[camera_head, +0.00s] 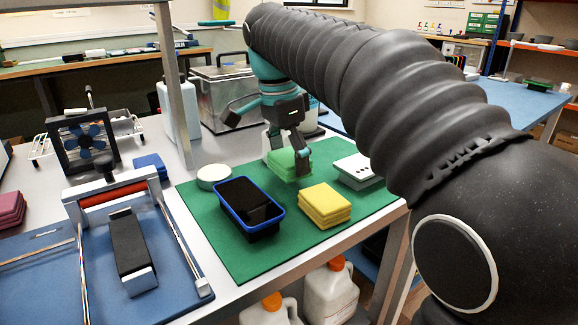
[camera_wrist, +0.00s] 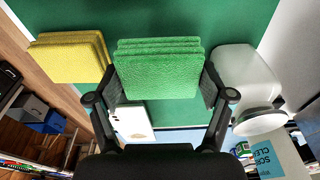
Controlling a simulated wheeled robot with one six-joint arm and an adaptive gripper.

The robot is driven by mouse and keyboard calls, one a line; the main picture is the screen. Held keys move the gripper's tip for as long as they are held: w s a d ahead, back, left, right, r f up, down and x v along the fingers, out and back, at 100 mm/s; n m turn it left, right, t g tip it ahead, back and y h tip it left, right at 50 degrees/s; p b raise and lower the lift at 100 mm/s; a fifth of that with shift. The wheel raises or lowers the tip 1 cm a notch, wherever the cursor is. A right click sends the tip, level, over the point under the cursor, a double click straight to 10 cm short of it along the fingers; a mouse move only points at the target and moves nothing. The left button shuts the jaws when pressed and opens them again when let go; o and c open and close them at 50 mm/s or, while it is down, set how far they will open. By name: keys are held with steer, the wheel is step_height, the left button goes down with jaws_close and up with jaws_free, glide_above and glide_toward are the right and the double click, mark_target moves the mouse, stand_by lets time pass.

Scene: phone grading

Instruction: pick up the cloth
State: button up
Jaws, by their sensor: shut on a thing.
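A green folded cloth stack (camera_wrist: 160,70) sits between the fingers of my gripper (camera_wrist: 161,90) in the wrist view, with a finger against each side. In the head view the green cloth (camera_head: 288,163) is above the green mat (camera_head: 232,240), partly hidden by the fingers of my gripper (camera_head: 287,150). I cannot tell clearly whether its underside touches the mat. A yellow cloth stack (camera_head: 324,206) lies on the mat in front of it. The yellow stack also shows at the left of the wrist view (camera_wrist: 68,57).
A white bottle (camera_wrist: 245,75) stands close to my gripper. The mat's front is bare.

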steer(key=s+d+r, duration=0.1)
steer(key=d+r, duration=0.7)
steer(key=d, duration=0.3)
steer(key=shift+d+p, duration=0.3)
steer(key=shift+p, duration=0.1)
steer(key=shift+o, duration=0.2)
steer(key=shift+s, duration=0.1)
